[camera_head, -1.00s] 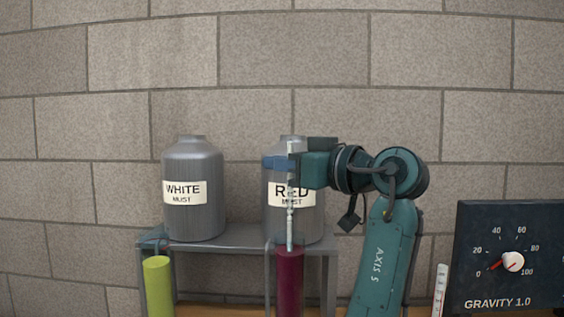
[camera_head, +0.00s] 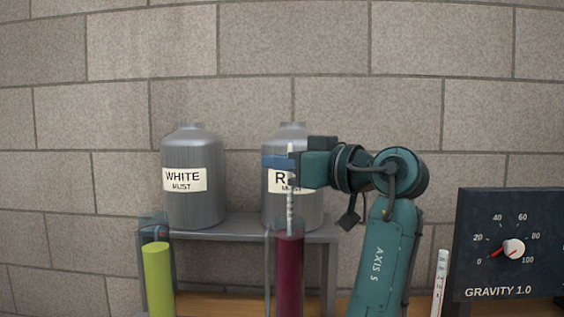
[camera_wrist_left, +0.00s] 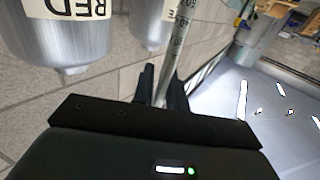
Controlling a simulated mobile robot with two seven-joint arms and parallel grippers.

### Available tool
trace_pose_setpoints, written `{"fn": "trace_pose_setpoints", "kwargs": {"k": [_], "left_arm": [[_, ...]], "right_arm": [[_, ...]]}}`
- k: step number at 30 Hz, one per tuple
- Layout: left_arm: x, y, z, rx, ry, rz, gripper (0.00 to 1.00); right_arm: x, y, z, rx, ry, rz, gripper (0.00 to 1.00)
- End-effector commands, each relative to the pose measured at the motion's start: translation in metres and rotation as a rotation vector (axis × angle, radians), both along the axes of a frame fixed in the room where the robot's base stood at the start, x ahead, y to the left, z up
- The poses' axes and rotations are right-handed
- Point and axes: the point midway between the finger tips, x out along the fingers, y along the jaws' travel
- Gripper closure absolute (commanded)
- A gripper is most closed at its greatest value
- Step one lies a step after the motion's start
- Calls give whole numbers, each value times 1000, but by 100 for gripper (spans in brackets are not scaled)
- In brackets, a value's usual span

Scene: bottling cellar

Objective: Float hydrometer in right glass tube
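The hydrometer (camera_head: 290,215), a thin pale glass stick with marks, stands upright over the right glass tube (camera_head: 289,275), which holds dark red liquid. The hydrometer's lower end meets the top of the red liquid; anything below is hidden. My left gripper (camera_head: 290,163) is shut on its upper stem, above the tube and in front of the RED must tank. In the left wrist view the hydrometer (camera_wrist_left: 176,48) shows between the dark fingers (camera_wrist_left: 161,85). The left glass tube (camera_head: 158,280) holds yellow-green liquid. My right gripper is not in view.
The WHITE must tank (camera_head: 192,205) and RED must tank (camera_head: 293,215) stand on a grey shelf (camera_head: 225,225) behind the tubes. A GRAVITY 1.0 dial panel (camera_head: 510,270) is at the right, with a white scale stick (camera_head: 440,280) beside it. A brick wall closes the back.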

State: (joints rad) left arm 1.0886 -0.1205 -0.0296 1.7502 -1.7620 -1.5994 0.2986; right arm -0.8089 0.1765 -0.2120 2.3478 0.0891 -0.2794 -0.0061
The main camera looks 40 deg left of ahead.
Motion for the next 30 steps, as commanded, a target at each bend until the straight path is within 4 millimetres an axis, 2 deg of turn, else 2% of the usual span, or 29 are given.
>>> {"fn": "trace_pose_setpoints", "kwargs": {"k": [1,7,14,17,20,30], "left_arm": [[0,0,0,0,0,0,81],[0,0,0,0,0,0,66],[0,-1,0,0,0,0,66],[1,-7,0,-1,1,-3,66],[3,-21,0,1,2,-4,66],[7,-96,0,0,2,-4,66]], "right_arm": [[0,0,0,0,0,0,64],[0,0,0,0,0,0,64],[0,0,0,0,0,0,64],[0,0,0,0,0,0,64],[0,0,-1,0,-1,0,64],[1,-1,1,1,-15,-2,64]]}}
